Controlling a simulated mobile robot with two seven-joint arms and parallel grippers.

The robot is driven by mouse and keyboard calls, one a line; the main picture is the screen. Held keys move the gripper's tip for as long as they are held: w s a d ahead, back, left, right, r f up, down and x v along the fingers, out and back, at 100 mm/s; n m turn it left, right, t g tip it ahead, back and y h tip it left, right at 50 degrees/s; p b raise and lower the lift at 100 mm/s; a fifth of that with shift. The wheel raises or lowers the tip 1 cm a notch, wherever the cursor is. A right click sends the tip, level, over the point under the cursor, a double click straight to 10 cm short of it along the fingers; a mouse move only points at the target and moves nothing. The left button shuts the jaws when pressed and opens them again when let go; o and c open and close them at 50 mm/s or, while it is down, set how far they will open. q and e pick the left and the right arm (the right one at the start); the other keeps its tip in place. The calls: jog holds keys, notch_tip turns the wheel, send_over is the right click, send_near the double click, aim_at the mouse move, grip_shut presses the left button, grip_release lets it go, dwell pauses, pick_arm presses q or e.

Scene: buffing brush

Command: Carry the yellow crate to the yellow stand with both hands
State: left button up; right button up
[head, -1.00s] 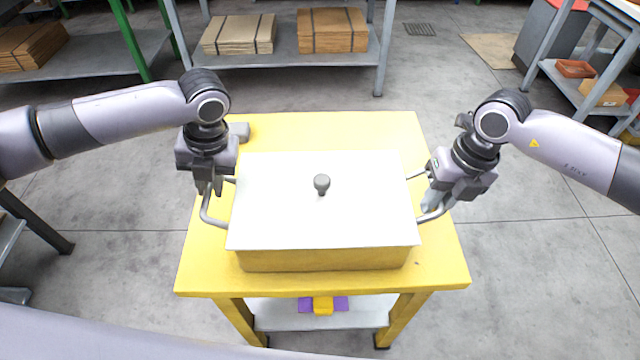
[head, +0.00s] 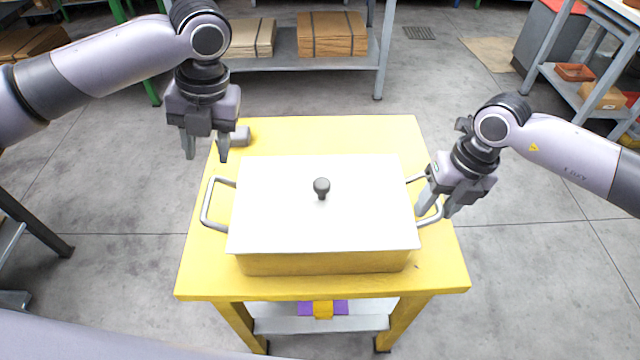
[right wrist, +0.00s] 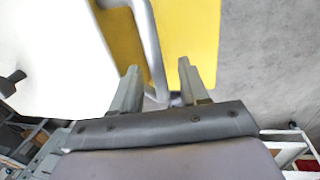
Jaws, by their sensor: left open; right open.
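The yellow crate (head: 320,263) has a white lid (head: 290,215) with a dark knob (head: 321,187) and a grey handle on each side. It rests on the yellow stand (head: 440,275). My left gripper (head: 205,157) is open and empty, above and behind the left handle (head: 206,212), apart from it. My right gripper (head: 435,208) is open at the right handle (head: 437,216), its fingers on either side of the bar. In the right wrist view the handle (right wrist: 150,50) runs down between the open fingertips (right wrist: 158,72).
A purple and yellow item (head: 323,308) is on the stand's lower shelf. Shelves with cardboard stacks (head: 332,34) are behind. A grey rack (head: 575,75) stands at the right. Floor around the stand is clear.

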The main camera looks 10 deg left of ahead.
jog(key=shift+r, duration=0.4)
pick_arm(q)
jog(key=shift+v, duration=0.8)
pick_arm(e)
notch_tip(320, 180, up, 11)
jog(key=d, duration=0.2)
jog(key=shift+d, duration=0.1)
